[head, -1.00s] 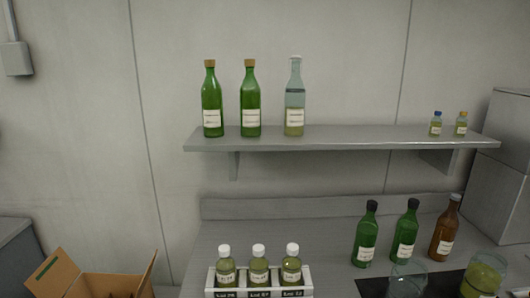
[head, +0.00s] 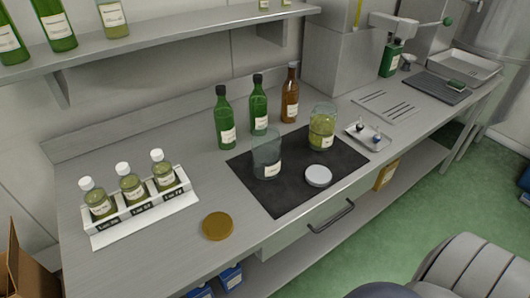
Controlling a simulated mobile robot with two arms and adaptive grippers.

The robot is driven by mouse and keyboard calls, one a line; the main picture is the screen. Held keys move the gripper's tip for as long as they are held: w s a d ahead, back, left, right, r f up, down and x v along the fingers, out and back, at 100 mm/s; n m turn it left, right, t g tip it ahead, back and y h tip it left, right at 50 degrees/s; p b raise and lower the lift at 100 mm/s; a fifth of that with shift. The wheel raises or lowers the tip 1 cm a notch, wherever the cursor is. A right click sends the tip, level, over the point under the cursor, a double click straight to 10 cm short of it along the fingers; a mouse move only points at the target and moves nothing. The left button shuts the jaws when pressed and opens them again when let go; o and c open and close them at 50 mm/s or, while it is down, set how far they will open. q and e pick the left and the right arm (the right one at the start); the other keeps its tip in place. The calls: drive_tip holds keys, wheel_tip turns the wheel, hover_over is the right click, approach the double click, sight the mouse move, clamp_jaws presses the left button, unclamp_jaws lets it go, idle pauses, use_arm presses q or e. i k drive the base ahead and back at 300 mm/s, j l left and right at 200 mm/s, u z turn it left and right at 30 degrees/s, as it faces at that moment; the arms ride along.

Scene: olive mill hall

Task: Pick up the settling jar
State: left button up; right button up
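Two glass jars stand on the black mat (head: 290,200) on the steel counter. The nearer clear jar (head: 266,157) looks mostly empty and has a white label low on its side. The other jar (head: 322,128), behind and to its right, holds yellow-green liquid and has a pale label. Both are upright and look open at the top. I cannot read the labels, so I cannot tell which is the settling jar. Neither of my grippers is in view.
A white lid (head: 318,176) lies on the mat and a brown-gold disc (head: 218,226) on the counter. Dark bottles (head: 224,118) stand behind the jars. A white rack (head: 144,214) of capped bottles is left; a small tray (head: 368,137) is right. A shelf (head: 180,42) overhangs behind.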

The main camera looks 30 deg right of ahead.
sight(324, 118)
drive_tip(key=z, duration=1.5)
drive_tip(key=i+l+z, duration=0.1)
drive_tip(key=l+z, duration=0.25)
drive_tip(key=i+l+z, duration=0.1)
drive_tip(key=l+z, duration=0.25)
drive_tip(key=l, duration=0.1)
